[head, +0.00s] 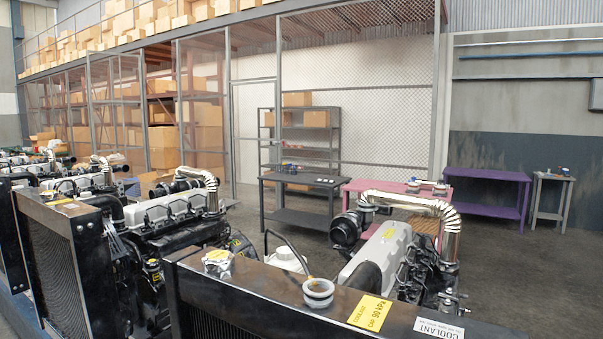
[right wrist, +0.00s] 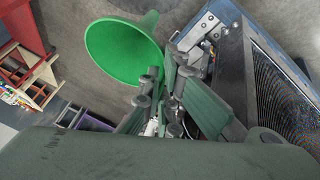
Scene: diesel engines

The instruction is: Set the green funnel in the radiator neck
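The green funnel (right wrist: 122,52) is at the upper left of the right wrist view, its wide mouth facing the camera and its spout pointing up and right. My right gripper (right wrist: 160,76) has its fingers at the funnel's lower right rim and appears shut on it, holding it above the floor; the exact contact is partly hidden by the fingers. In the head view, the radiator neck (head: 318,291) is an open pale ring on the black radiator top (head: 260,285), with nothing in it. Neither gripper shows in the head view.
A yellow coolant cap label (head: 370,311) and a white COOLANT sign (head: 438,330) lie right of the neck. A silver engine (head: 378,255) with a chrome pipe (head: 425,205) stands behind it. Another engine and radiator (head: 75,260) are at left. Tables stand farther back.

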